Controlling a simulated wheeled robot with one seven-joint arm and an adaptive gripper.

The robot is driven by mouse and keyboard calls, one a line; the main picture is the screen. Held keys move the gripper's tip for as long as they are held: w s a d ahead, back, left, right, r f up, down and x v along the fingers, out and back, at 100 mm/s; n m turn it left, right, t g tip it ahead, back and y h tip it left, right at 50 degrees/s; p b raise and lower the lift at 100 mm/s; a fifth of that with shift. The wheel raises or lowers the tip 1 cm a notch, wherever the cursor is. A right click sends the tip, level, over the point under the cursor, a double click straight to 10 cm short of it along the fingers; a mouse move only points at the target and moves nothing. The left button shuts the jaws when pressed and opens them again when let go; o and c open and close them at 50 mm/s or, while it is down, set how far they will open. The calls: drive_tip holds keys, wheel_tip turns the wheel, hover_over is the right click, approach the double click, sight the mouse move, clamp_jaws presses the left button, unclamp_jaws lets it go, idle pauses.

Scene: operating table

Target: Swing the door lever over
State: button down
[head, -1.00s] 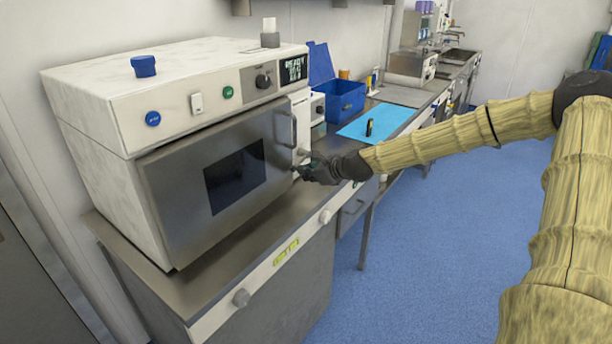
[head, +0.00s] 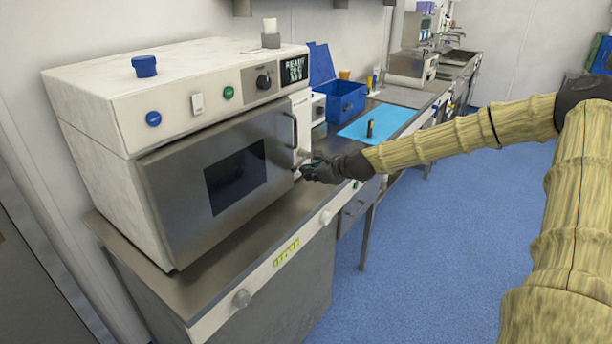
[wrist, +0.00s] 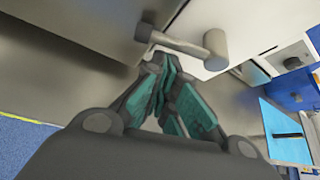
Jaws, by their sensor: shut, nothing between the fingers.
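The door lever (wrist: 178,42) is a grey bar with a thick cylindrical end, in front of the oven's right front edge in the wrist view. In the head view its light end (head: 303,153) shows small beside the door's right edge. My gripper (head: 304,173) is shut and empty, just below the lever. In the wrist view its fingertips (wrist: 158,58) point at the bar from below, close to it; I cannot tell whether they touch.
The white oven (head: 85,105) stands on a steel counter (head: 215,285) with round knobs on its front. Behind the gripper are a blue bin (head: 347,103) and a blue mat (head: 385,122) with a dark tool on it.

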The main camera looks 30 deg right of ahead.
drive_tip(key=shift+w+d, duration=0.1)
drive_tip(key=shift+d, duration=0.2)
drive_tip(key=shift+f+b, duration=0.55)
drive_tip(key=shift+f, duration=0.15)
drive_tip(key=f, duration=0.1)
drive_tip(key=f+b, duration=0.1)
drive_tip(key=d+b, duration=0.1)
drive_tip(key=shift+s+f, duration=0.35)
drive_tip(key=shift+f, duration=0.05)
drive_tip(key=shift+s+d+r, duration=0.15)
drive_tip(key=shift+r, duration=0.1)
drive_tip(key=shift+s+d+r, duration=0.1)
drive_tip(key=shift+s+d, duration=0.1)
drive_tip(key=shift+a+v, duration=0.2)
drive_tip(key=shift+v, duration=0.85)
drive_tip(key=v, duration=0.7)
drive_tip(key=shift+p, duration=0.35)
